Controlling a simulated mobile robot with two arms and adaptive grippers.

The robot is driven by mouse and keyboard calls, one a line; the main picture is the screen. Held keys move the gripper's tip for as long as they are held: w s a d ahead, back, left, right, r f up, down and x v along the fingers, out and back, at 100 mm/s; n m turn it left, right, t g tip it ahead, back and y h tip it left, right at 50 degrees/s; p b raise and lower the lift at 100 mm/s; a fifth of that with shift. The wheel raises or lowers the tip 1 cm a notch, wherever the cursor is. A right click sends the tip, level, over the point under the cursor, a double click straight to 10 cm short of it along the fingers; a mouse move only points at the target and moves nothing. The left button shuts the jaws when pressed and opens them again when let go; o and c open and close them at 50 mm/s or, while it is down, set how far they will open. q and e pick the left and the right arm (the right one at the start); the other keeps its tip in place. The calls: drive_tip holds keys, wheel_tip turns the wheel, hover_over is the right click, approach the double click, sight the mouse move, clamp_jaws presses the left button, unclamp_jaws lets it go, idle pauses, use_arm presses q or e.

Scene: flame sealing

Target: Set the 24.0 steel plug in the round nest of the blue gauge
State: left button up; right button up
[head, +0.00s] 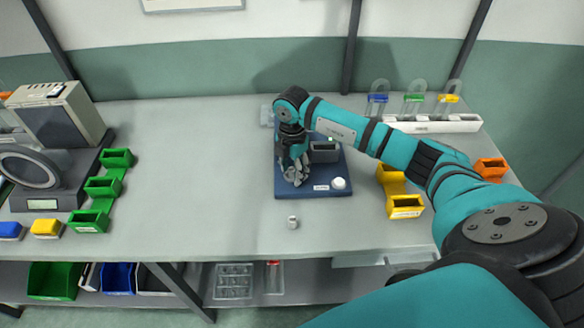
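The blue gauge (318,191) is a dark blue plate on the bench with a grey block (324,152) at its back right. A white round piece (338,183) and a small label sit near its front edge. My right gripper (296,177) points down over the left part of the plate. Its fingers look close together, but I cannot tell whether they hold anything. The round nest is not clearly visible and may be behind the gripper. A small steel-coloured cylinder (292,222) stands on the bench in front of the plate; its marking is unreadable. My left gripper is out of view.
Yellow bins (405,207) and an orange bin (490,168) are at the right. A white rack (433,124) with coloured-topped pouches stands at the back right. Green bins (103,187) and a grey machine (62,118) are at the left. The bench left of the plate is clear.

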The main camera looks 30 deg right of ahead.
wheel_tip(320, 180, up, 12)
idle(0.6)
idle(0.5)
